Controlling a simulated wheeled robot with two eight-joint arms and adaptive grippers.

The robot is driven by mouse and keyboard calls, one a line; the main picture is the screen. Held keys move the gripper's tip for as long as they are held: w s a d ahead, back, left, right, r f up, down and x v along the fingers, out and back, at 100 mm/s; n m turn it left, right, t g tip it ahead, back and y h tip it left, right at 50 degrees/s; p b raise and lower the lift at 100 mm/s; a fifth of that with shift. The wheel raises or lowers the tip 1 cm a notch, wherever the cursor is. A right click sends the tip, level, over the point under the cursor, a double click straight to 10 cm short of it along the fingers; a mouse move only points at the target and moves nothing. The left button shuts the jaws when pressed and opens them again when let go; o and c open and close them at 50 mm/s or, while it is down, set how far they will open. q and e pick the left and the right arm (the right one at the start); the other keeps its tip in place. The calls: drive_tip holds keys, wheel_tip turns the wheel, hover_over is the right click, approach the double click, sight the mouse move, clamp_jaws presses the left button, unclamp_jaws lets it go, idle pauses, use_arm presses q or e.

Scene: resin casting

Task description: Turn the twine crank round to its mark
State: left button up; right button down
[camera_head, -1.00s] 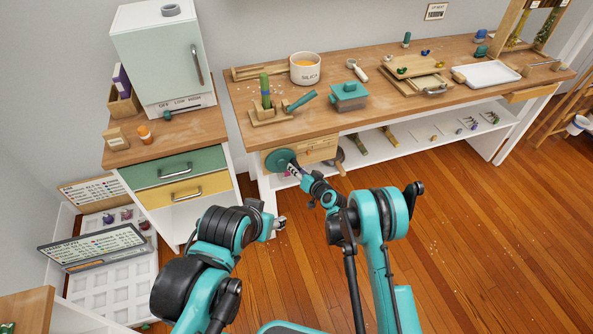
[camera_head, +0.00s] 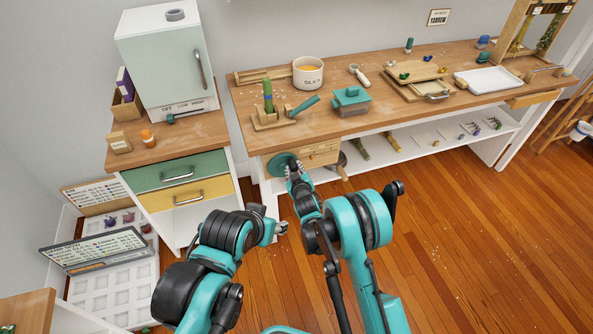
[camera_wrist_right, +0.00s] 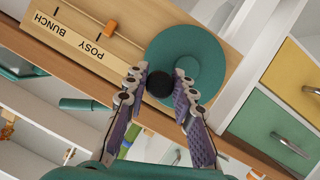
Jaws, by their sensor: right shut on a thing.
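The twine crank is a teal disc (camera_wrist_right: 205,60) with a black knob (camera_wrist_right: 160,84), on the wooden front of a box under the bench; the disc also shows in the head view (camera_head: 279,164). My right gripper (camera_wrist_right: 160,88) is shut on the knob, a finger on each side. A scale strip (camera_wrist_right: 75,42) beside the disc reads BUNCH and POSY. An orange pointer (camera_wrist_right: 111,28) stands near the POSY line. In the head view my right gripper (camera_head: 292,168) is at the disc. My left gripper (camera_head: 281,228) is away from it, above the floor; its jaws are too small to judge.
A wooden bench (camera_head: 400,112) holds a silica pot (camera_head: 307,76), a teal box (camera_head: 351,102) and trays above the crank. A cabinet with green (camera_head: 175,171) and yellow drawers stands to the left. The floor to the right is clear.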

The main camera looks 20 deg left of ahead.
drive_tip(key=n+t, duration=0.1)
drive_tip(key=s+a+n+h, duration=0.1)
drive_tip(key=n, duration=0.1)
drive_tip(key=shift+a+r+n+t, duration=0.2)
drive_tip(key=shift+r+n+t, duration=0.1)
drive_tip(key=shift+r+t, duration=0.1)
drive_tip(key=shift+h, duration=0.3)
drive_tip(key=c, duration=1.3)
unclamp_jaws()
drive_tip(key=shift+o, duration=0.2)
drive_tip(key=v, duration=0.7)
drive_tip(key=shift+s, duration=0.3)
